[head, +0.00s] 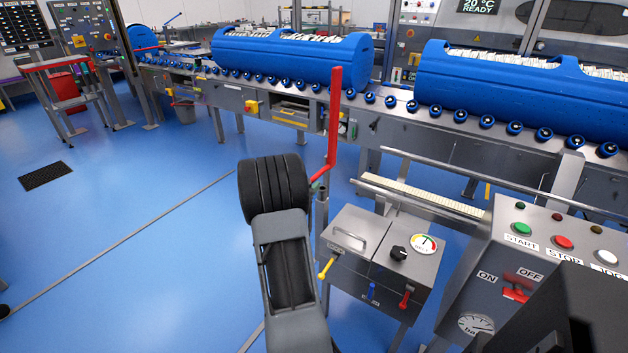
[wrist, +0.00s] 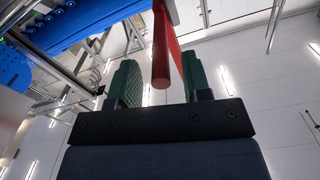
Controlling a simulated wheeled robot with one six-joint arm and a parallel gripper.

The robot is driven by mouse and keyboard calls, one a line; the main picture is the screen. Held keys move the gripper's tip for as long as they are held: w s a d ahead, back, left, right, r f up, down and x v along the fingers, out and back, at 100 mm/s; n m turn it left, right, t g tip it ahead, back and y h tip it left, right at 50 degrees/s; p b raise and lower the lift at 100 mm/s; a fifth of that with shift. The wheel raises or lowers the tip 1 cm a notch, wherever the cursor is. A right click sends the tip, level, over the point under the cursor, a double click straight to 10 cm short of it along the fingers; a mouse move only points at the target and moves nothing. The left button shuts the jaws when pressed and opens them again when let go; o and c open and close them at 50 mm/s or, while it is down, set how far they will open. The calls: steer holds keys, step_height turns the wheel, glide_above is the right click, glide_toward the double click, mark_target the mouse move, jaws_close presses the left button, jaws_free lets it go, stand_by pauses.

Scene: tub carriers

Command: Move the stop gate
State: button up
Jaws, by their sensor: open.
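The stop gate appears to be a red bent bar (head: 334,118) on a grey post (head: 321,215) beside the roller conveyor. Its upper part stands upright, and its lower part bends toward the post. In the wrist view, the red bar (wrist: 160,62) lies between the two green-padded fingers of my gripper (wrist: 159,80). The fingers are apart, with gaps visible beside the bar. In the head view my dark arm hides the fingers, just left of the post.
Blue tub carriers (head: 290,58) and (head: 520,85) sit on the roller conveyor (head: 400,103) behind the bar. A grey lever box (head: 375,262) stands close at right, with a START/STOP panel (head: 540,250) beyond. Blue floor (head: 130,230) at left is open.

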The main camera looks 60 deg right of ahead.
steer(key=shift+d, duration=1)
jaws_close()
